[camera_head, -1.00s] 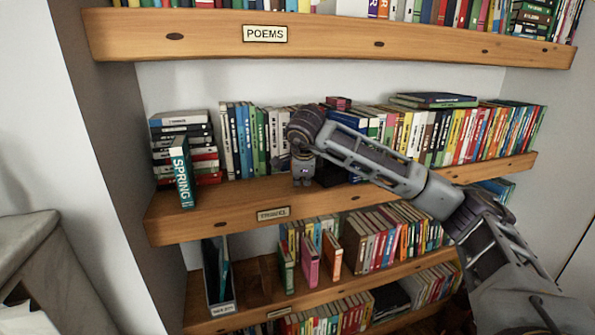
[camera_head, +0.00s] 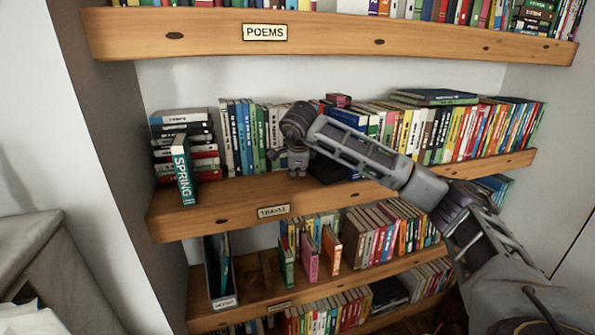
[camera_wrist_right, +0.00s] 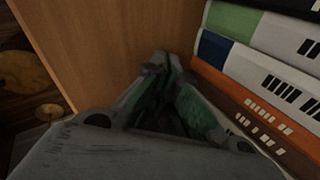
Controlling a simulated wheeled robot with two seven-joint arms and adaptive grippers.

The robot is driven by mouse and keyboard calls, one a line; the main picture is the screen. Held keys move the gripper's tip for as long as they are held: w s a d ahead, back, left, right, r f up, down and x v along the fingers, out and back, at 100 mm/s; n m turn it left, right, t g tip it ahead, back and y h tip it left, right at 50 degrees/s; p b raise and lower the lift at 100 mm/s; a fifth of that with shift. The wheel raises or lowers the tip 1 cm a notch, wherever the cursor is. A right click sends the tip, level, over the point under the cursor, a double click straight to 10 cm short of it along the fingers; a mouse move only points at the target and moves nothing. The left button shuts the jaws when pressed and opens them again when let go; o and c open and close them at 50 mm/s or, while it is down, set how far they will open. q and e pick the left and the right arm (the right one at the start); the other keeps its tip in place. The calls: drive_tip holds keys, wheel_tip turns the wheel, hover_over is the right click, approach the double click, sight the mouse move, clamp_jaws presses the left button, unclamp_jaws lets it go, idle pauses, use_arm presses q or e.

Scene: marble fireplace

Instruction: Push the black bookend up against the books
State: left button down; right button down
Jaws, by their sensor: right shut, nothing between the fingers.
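My right gripper (camera_head: 298,173) is shut and empty, pointing down at the front of the middle shelf (camera_head: 235,195), the one labelled TRAVEL. A black thing (camera_head: 328,169), which looks like the bookend, stands on this shelf just right of my gripper. My forearm hides much of it, so I cannot tell whether they touch. Upright books (camera_head: 243,138) stand behind and left of my gripper; more upright books (camera_head: 440,135) fill the shelf to the right. In the wrist view the closed fingertips (camera_wrist_right: 165,66) are beside books (camera_wrist_right: 265,75) on the right, over bare wood.
A book marked SPRING (camera_head: 183,172) stands in front of a stack of lying books (camera_head: 205,160) at the shelf's left end. The POEMS shelf (camera_head: 330,32) is above. A lower shelf (camera_head: 262,278) holds books and a grey file box (camera_head: 222,301). The shelf front left of my gripper is clear.

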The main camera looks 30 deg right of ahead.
use_arm(q)
drive_tip(key=shift+s+a, duration=0.3)
drive_tip(key=shift+a, duration=0.1)
use_arm(e)
drive_tip(key=shift+d, duration=0.1)
use_arm(q)
drive_tip(key=shift+w+f, duration=0.1)
use_arm(e)
drive_tip(key=shift+s+d, duration=0.1)
drive_tip(key=shift+d, duration=0.2)
use_arm(q)
drive_tip(key=shift+w+d, duration=0.2)
drive_tip(key=shift+w, duration=0.1)
use_arm(e)
drive_tip(key=shift+d, duration=0.35)
use_arm(q)
drive_tip(key=shift+s+f+b, duration=0.2)
drive_tip(key=shift+b, duration=0.1)
use_arm(e)
drive_tip(key=shift+s+d, duration=0.25)
drive_tip(key=shift+d, duration=0.45)
use_arm(q)
drive_tip(key=shift+r, duration=0.15)
use_arm(e)
drive_tip(key=shift+a, duration=0.25)
